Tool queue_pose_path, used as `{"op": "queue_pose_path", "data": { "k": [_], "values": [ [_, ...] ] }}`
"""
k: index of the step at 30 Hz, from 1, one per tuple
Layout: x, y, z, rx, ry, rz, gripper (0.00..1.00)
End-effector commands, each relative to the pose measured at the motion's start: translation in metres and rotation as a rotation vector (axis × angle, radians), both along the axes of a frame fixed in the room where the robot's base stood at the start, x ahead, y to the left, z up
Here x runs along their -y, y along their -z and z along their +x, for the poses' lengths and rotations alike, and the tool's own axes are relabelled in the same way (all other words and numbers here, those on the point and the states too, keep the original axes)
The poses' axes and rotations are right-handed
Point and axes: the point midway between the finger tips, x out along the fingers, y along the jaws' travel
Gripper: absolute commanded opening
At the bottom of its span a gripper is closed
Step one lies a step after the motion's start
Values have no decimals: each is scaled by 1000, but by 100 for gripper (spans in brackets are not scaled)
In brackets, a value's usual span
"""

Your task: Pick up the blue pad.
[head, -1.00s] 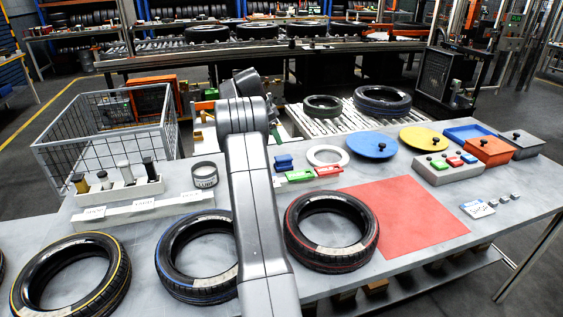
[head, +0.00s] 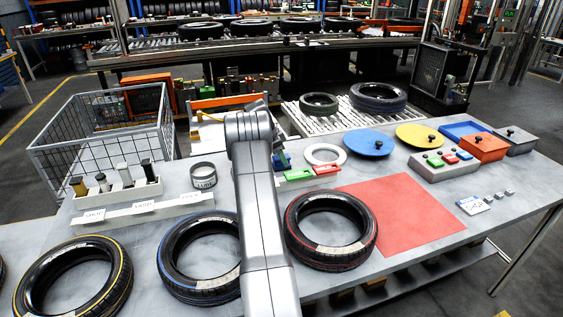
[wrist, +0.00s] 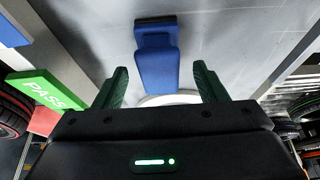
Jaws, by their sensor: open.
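A green PASS block (head: 298,175) and a red block (head: 326,169) lie close to the pad. A white ring (head: 324,146) is behind them. Tyres (head: 330,262) lie in front, and a blue disc (head: 369,135) lies to the right. The red mat (head: 405,220) is bare.

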Motion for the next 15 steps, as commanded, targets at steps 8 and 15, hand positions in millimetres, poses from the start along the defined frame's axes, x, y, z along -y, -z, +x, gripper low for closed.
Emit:
{"op": "queue_pose_path", "data": {
  "k": [8, 15],
  "values": [
    [10, 25, 3, 1, 0, 0, 65],
    [10, 26, 3, 1, 0, 0, 58]
  ]
}}
